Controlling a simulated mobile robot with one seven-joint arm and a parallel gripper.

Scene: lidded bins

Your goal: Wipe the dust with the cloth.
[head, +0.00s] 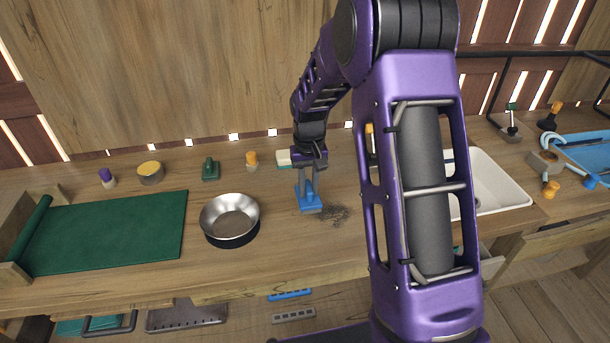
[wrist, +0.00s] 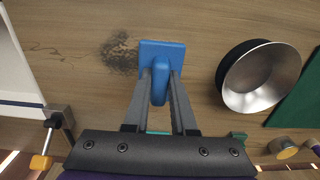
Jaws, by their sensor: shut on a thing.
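The cloth looks like a blue flat pad with a raised grip (head: 308,202); it also shows in the wrist view (wrist: 176,54). My gripper (head: 309,184) points down and is shut on the pad's grip, with a finger on each side in the wrist view (wrist: 160,85). The pad is at or just above the wooden counter; I cannot tell if it touches. The dust is a dark speckled patch (head: 333,215) on the counter, right beside the pad in the head view. In the wrist view the dust (wrist: 120,54) lies at the pad's left edge.
A metal bowl (head: 230,216) stands left of the pad, with a green mat (head: 110,232) farther left. A white sink (head: 492,184) is to the right, partly behind my arm. Small items, including a green one (head: 210,170), line the back. The counter front (head: 270,260) is clear.

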